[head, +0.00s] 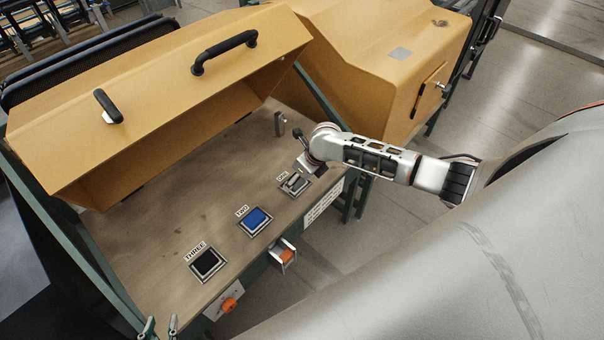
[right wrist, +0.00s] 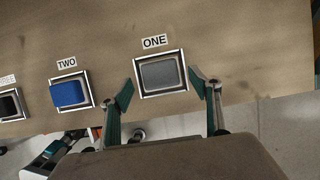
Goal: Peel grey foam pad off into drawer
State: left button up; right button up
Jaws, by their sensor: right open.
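The grey foam pad (right wrist: 160,74) sits in a square metal frame under the label ONE. In the head view the pad (head: 295,184) is partly covered by my right arm's end. My right gripper (right wrist: 165,90) is open and empty, with one green finger on each side of the frame. Whether the fingers touch the frame or hover above it is unclear. My left gripper (head: 160,326) shows only its fingertips at the bottom edge of the head view, apart with nothing visible between them. A small box with orange in it, possibly the drawer (head: 283,253), juts from the bench front.
The blue pad (head: 256,220) at TWO and the black pad (head: 207,263) at THREE sit in similar frames on the wooden bench top (head: 165,215). A yellow hood (head: 150,85) with black handles stands over the back. An orange knob (head: 229,304) is on the front.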

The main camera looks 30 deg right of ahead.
jog(key=shift+x, duration=1.15)
jog(key=c, duration=1.3)
